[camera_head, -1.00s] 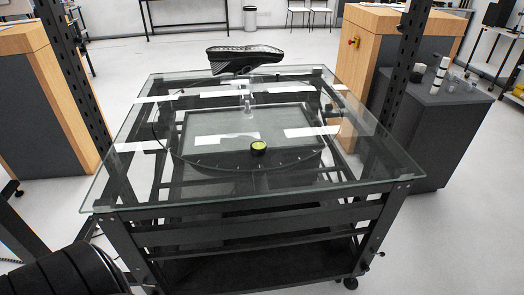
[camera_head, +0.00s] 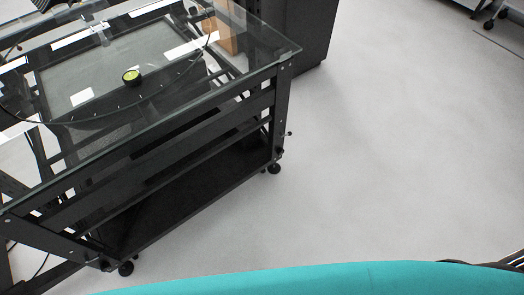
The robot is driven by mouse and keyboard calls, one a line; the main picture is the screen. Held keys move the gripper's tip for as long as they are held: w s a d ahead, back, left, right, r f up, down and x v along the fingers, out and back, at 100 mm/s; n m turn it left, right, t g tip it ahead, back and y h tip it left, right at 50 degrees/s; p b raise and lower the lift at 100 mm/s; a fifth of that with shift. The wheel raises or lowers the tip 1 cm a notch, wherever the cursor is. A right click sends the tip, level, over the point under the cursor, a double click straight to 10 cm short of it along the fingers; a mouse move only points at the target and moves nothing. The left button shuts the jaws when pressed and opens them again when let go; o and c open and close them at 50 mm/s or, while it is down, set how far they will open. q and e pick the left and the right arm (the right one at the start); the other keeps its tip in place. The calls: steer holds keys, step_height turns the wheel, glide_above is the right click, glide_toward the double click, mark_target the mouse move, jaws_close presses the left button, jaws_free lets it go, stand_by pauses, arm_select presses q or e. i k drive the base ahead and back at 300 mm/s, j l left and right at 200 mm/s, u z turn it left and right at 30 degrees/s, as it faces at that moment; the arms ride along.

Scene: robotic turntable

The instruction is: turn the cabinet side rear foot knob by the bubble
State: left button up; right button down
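The round bubble level (camera_head: 131,76), yellow-green in a black rim, sits on the glass top (camera_head: 262,52) of the black-framed turntable table. The table fills the left of the head view, partly cut off. A foot (camera_head: 274,168) shows under the near right corner, on the side of the dark grey cabinet (camera_head: 313,38). A small knob or handle (camera_head: 289,134) sticks out from the leg just above it. Another foot (camera_head: 126,268) stands under the near left corner. The far feet are hidden or out of frame. Neither gripper is in view.
The light grey floor (camera_head: 400,150) is open and clear to the right of the table. The dark cabinet stands close behind the table's right side. A dark lower shelf (camera_head: 185,205) spans between the table legs. Other furniture shows at the top right edge.

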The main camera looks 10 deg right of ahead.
mark_target(280, 151)
steer(key=i+l+u, duration=0.15)
steer(key=l+u, duration=0.4)
steer(key=l, duration=0.2)
steer(key=i+l+u, duration=0.1)
steer(key=l+u, duration=0.2)
steer(key=l, duration=0.1)
